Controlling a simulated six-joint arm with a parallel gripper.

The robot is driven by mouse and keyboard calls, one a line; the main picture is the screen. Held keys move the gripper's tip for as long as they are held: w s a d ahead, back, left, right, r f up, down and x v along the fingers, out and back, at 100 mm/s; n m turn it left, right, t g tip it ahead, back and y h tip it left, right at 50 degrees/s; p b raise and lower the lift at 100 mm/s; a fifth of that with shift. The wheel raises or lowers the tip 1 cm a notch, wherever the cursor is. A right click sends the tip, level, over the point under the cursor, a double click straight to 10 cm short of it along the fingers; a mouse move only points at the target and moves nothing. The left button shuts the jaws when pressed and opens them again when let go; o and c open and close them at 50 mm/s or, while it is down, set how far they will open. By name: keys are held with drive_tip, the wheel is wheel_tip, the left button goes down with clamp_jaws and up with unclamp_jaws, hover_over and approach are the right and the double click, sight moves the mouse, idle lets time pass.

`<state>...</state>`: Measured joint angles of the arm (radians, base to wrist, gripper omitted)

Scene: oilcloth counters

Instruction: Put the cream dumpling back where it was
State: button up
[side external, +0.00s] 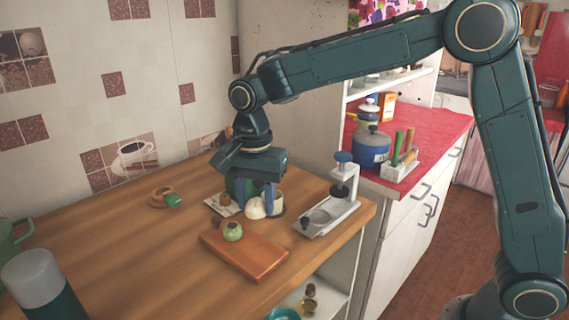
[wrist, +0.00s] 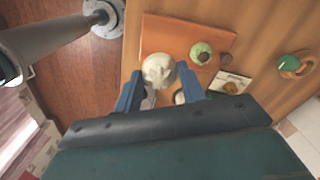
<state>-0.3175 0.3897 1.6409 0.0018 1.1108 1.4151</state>
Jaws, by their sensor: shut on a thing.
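The cream dumpling (side external: 256,209) is pale and rounded. It is between the two blue fingers of my gripper (side external: 256,206), which is shut on it. In the wrist view the dumpling (wrist: 158,70) shows between the fingertips (wrist: 158,84), in front of the orange board (wrist: 160,32). In the side view it hangs just behind that board (side external: 262,256), near a pale round container (side external: 279,203) that my gripper partly hides. I cannot tell whether the dumpling touches anything below.
A green dumpling (side external: 232,232) sits on the board. A small card (side external: 217,206) lies left of my gripper, and another green item (side external: 174,201) lies by a wooden ring farther left. A white press (side external: 330,212) stands at right.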

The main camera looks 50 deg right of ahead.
sight(259, 256)
drive_tip(key=shift+f, duration=5.65)
drive_tip(key=shift+f, duration=0.15)
drive_tip(key=o, duration=0.6)
wheel_tip(259, 256, up, 12)
drive_tip(key=shift+r, duration=0.2)
